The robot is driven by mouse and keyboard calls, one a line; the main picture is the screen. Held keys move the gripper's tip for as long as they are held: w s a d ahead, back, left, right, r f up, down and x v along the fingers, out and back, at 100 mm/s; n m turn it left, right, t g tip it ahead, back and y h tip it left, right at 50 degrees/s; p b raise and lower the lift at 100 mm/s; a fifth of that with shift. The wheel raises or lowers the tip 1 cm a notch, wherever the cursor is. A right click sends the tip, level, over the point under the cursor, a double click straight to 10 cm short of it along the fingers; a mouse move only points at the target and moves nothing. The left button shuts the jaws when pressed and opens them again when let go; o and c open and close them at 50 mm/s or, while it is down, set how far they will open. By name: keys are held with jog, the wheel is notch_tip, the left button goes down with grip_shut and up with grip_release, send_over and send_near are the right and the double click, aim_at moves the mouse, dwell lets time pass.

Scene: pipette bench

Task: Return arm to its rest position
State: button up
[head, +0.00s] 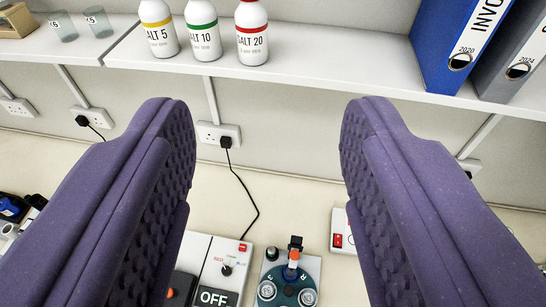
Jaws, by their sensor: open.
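My gripper (268,150) fills the left and right of the head view. Its two purple padded fingers stand wide apart with nothing between them. The fingers are high over the bench and point toward the wall and shelf. They appear apart from every object. Beyond the gap between them are the wall and the bench's back strip. The rest of my arm is not in view.
A white shelf (300,82) holds bottles labelled SALT 5 (159,30), SALT 10 (203,32) and SALT 20 (252,35), and a blue binder (440,50). Below, the bench (290,210) carries a white device marked OFF (215,280) and a round-topped device (289,285).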

jog(key=shift+f, duration=0.1)
notch_tip(320, 180, down, 14)
jog(key=b, duration=1.3)
jog(key=shift+r+b, duration=0.25)
jog(key=shift+b, duration=0.1)
jog(key=shift+r+p, duration=0.3)
jog(key=shift+c, duration=0.5)
jog(key=shift+a, duration=0.15)
jog(key=shift+c, duration=0.4)
